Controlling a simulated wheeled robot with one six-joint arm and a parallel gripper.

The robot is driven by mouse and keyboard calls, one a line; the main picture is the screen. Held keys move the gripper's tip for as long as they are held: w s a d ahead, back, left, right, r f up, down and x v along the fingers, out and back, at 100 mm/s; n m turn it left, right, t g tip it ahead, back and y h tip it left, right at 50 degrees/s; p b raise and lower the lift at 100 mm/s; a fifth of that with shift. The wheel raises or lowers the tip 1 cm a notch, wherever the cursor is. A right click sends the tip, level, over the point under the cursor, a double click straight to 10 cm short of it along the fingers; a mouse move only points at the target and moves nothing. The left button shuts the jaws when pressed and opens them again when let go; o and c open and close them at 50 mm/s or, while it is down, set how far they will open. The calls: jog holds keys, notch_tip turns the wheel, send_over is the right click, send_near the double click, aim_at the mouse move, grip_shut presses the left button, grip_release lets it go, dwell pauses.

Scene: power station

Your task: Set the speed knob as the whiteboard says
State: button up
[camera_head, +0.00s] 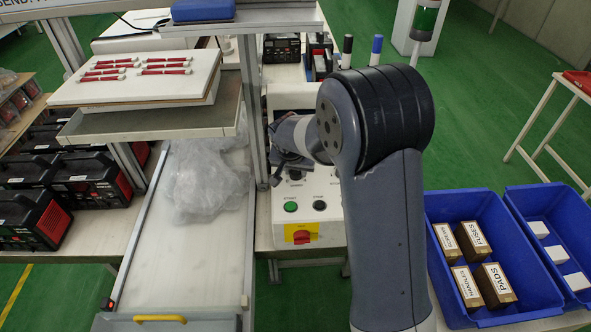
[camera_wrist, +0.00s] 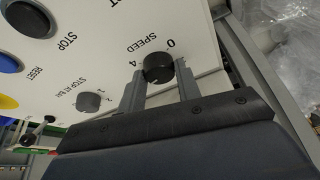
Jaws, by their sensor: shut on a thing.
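The speed knob (camera_wrist: 158,67) is black and round, on a white control panel (camera_wrist: 110,55) that appears upside down in the wrist view. The word SPEED and the marks 0 and 4 show beside it; other marks and the knob's pointer are not clear. My gripper (camera_wrist: 160,74) has one finger on each side of the knob and is shut on it. In the head view my gripper (camera_head: 291,152) is at the control box (camera_head: 327,229), and my arm covers part of that box. I cannot make out a whiteboard with a speed setting in either view.
In the wrist view a grey STOP AT BAY knob (camera_wrist: 88,102) and a black stop button (camera_wrist: 28,18) are near. In the head view a green button (camera_head: 291,207) and a red switch (camera_head: 302,237) sit lower. A metal post (camera_head: 252,110) stands close left of my gripper.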

jog(key=shift+f+b, duration=0.15)
jog(key=shift+b, duration=0.15)
jog(key=shift+a+f+m+b, duration=0.1)
jog(key=shift+m+b, duration=0.6)
jog(key=shift+b, duration=0.15)
jog(key=m+h+b, duration=0.1)
jog(key=m+b, duration=0.1)
jog(key=shift+g+b, duration=0.3)
jog(key=m, duration=0.1)
jog(key=m+g+h+b, duration=0.1)
jog(key=m, duration=0.1)
jog(key=m+b, duration=0.1)
jog(key=m, duration=0.1)
jog(key=shift+w+a+r+h, duration=0.1)
jog(key=shift+w+r+h, duration=0.05)
jog(key=shift+r+h, duration=0.15)
jog(key=shift+m+g, duration=0.3)
jog(key=shift+m, duration=0.1)
jog(key=o, duration=1)
jog(key=shift+c, duration=0.2)
